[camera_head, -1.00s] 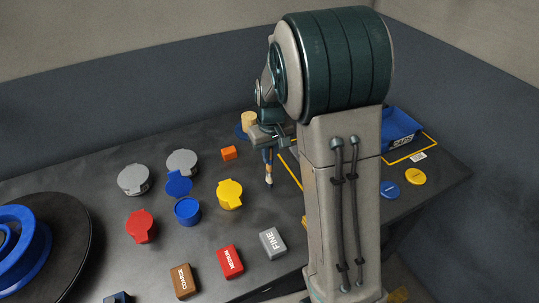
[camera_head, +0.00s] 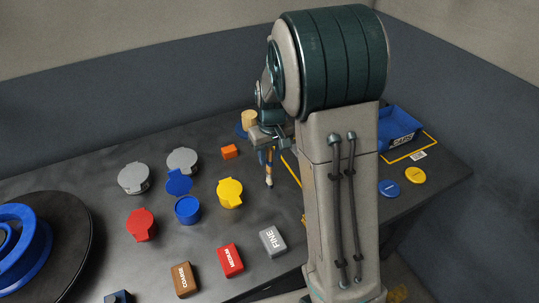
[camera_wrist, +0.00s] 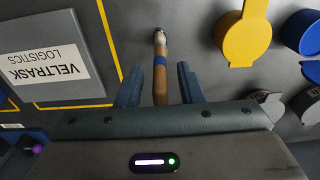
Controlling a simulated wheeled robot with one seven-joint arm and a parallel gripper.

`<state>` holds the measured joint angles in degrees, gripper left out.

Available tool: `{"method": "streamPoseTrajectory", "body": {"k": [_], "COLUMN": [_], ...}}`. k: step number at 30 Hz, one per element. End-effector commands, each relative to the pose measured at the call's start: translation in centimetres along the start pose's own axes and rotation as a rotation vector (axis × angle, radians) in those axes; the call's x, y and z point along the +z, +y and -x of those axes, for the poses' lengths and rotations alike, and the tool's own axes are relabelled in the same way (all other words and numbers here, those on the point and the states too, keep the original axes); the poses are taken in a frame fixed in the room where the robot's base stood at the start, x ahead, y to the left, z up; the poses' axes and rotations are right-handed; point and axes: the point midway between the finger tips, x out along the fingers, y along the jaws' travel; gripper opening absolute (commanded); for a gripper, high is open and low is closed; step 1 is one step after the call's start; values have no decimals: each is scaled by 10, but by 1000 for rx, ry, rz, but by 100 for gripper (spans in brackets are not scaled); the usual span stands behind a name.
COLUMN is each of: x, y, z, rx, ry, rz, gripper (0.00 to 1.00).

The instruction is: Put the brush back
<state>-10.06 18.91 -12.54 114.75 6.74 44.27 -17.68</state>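The brush (camera_head: 269,174) has a tan wooden handle, a blue band and a pale end with a dark tip. In the head view it shows just below my gripper (camera_head: 268,150), pale end toward the viewer. In the wrist view the brush handle (camera_wrist: 160,82) runs between the two fingers of my gripper (camera_wrist: 160,80). A gap shows on each side of the handle, so the fingers look open around it. The handle's rear end is hidden under the gripper body. I cannot tell for sure whether the brush rests on the table.
A yellow lid (camera_head: 230,193), blue pot (camera_head: 187,210) and red lid (camera_head: 141,225) stand left of the brush. Blocks marked FINE (camera_head: 273,241), MEDIUM (camera_head: 230,260) and COARSE (camera_head: 183,279) lie in front. A tan cylinder (camera_head: 249,117) stands behind, and a blue bin (camera_head: 400,132) at right.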

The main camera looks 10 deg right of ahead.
Motion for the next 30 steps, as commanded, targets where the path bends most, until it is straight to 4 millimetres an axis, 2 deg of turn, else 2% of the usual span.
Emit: {"method": "streamPoseTrajectory", "body": {"k": [12, 16, 21, 23, 26, 30], "x": [-1, -1, 3, 11, 33, 80], "y": [0, 0, -1, -2, -6, -15], "z": [86, 104, 117, 121, 129, 138], "rx": [2, 1, -1, -4, -9, -13], "ry": [7, 5, 7, 15, 39, 86], "rz": [1, 1, -3, -10, -33, -73], "gripper": [34, 34, 34, 34, 34, 34]}}
